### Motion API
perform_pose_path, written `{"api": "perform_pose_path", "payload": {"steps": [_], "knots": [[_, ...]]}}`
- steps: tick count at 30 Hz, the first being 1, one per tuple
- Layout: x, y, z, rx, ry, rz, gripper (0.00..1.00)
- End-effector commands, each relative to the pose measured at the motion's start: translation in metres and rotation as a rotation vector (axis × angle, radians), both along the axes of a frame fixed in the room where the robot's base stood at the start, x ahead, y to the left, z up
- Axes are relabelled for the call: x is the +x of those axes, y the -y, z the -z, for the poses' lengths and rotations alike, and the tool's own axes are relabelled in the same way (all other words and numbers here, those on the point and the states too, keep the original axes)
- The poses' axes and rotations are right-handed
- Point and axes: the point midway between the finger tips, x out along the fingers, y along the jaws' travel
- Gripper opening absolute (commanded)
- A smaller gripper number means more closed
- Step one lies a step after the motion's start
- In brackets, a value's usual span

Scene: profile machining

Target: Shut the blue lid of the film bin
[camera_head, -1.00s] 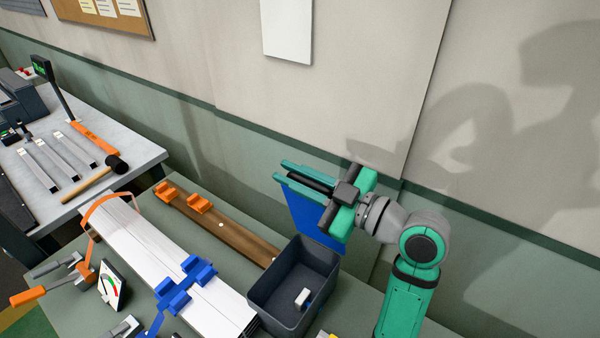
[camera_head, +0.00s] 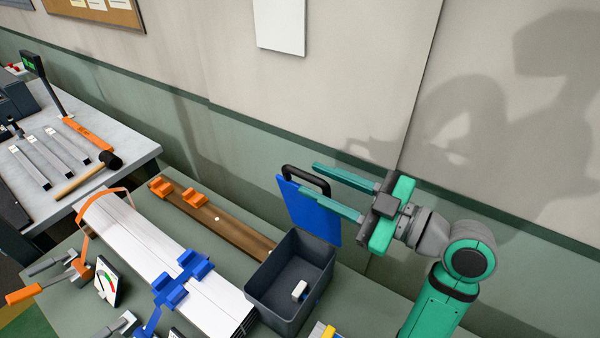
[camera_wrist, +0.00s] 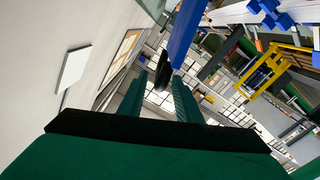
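The film bin (camera_head: 262,283) is a dark grey open box on the green bench. Its blue lid (camera_head: 312,214) stands raised at the back edge, with a black handle (camera_head: 306,176) along its top. My gripper (camera_head: 322,188) is open at the upper right of the lid, its teal fingers pointing left. The lower finger overlaps the lid in the head view; I cannot tell if it touches.
A small white block (camera_head: 300,290) lies inside the bin. White profiles (camera_head: 150,250) with blue clamps (camera_head: 183,280) lie left of it. A brown strip with orange blocks (camera_head: 180,192) lies behind them. The wall (camera_head: 370,60) rises close behind the lid.

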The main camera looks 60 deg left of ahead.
Motion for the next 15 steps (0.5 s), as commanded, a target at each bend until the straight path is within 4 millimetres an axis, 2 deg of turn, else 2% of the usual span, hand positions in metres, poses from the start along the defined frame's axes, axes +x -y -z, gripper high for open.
{"api": "perform_pose_path", "payload": {"steps": [6, 15], "knots": [[0.011, 0.023, 0.0, 0.0, 0.001, 0.0, 0.31], [0.014, 0.028, 0.0, 0.0, 0.001, -0.002, 0.31]]}}
